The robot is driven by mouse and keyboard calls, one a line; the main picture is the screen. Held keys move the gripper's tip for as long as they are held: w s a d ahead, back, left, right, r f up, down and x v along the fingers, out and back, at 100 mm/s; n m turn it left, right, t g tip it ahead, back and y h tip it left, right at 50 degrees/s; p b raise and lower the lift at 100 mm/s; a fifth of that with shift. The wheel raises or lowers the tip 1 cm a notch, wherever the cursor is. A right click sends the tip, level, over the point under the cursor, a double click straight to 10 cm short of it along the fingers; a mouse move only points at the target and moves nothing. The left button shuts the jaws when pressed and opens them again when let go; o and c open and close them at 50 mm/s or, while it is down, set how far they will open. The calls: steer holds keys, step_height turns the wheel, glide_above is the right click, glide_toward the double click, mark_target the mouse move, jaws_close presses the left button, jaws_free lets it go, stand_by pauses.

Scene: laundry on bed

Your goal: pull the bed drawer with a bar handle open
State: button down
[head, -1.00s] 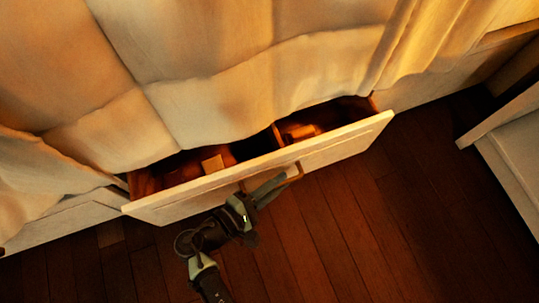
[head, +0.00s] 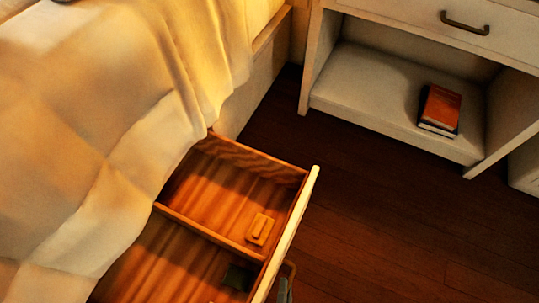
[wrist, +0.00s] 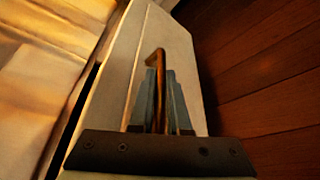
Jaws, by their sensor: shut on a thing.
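The bed drawer (head: 289,232) stands well out from under the bed, its wooden inside showing in the head view. The drawer front also shows in the wrist view (wrist: 122,72). Its bar handle (wrist: 154,57) runs between the fingers of my gripper (wrist: 161,78), which is shut on it. In the head view only a bit of a finger shows at the bottom edge, beside the handle. The near end of the drawer is cut off by the frame.
A small wooden block (head: 260,229) and a dark item (head: 238,277) lie in the drawer. A blanket (head: 90,130) hangs over the bed side. A white nightstand (head: 390,112) with a book (head: 440,110) on its shelf stands at upper right. The dark floor (head: 400,235) between is clear.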

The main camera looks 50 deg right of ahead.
steer(key=shift+s+d, duration=0.2)
steer(key=shift+s, duration=0.5)
steer(key=shift+s+d, duration=0.2)
steer(key=shift+s, duration=0.5)
steer(key=c, duration=0.9)
jaws_free()
steer(key=p+v, duration=0.2)
steer(key=v, duration=1.1)
steer(key=shift+p, duration=0.3)
